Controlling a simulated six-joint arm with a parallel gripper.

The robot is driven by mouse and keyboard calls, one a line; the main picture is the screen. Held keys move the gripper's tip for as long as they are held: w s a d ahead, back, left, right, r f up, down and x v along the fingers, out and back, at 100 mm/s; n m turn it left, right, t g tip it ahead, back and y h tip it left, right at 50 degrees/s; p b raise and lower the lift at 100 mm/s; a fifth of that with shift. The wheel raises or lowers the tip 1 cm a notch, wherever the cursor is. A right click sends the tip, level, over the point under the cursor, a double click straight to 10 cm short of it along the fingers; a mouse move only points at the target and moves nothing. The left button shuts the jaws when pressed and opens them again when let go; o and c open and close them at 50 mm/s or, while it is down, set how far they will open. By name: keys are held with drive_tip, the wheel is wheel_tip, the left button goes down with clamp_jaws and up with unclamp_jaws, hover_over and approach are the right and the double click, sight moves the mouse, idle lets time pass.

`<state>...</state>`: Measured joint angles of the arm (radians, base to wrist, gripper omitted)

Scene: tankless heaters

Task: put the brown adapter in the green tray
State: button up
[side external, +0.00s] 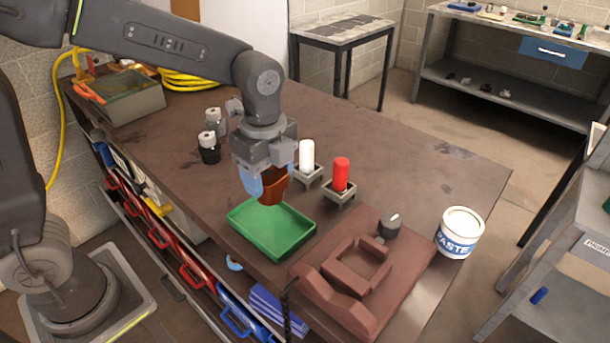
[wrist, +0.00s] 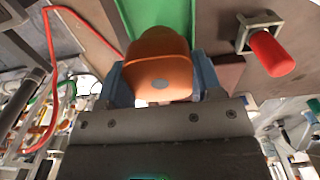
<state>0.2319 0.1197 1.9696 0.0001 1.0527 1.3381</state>
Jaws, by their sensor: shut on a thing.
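The brown adapter (wrist: 158,65) is orange-brown and blocky with a rounded top. My gripper (side external: 264,186) is shut on it, with a blue finger on each side in the wrist view (wrist: 158,80). In the side view the adapter (side external: 274,190) is partly hidden by the fingers. The green tray (side external: 262,248) is shallow, rectangular and empty on the workbench. The gripper and adapter are above the tray's back edge, apart from its floor. The tray also shows in the wrist view (wrist: 170,14), partly hidden behind the adapter.
A white cylinder (side external: 307,155) and a red cylinder (side external: 341,172) stand in holders right of my gripper. A dark brown molded fixture (side external: 330,300) lies right of the tray, near a paste tub (side external: 460,232). Small bottles (side external: 209,148) stand left. The back right of the bench is clear.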

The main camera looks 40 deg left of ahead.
drive_tip(key=shift+s+a+f, duration=0.1)
drive_tip(key=shift+a+f, duration=0.2)
drive_tip(key=shift+f, duration=3.15)
drive_tip(key=shift+f, duration=0.55)
drive_tip(key=o, duration=1.3)
drive_tip(key=shift+f, duration=0.1)
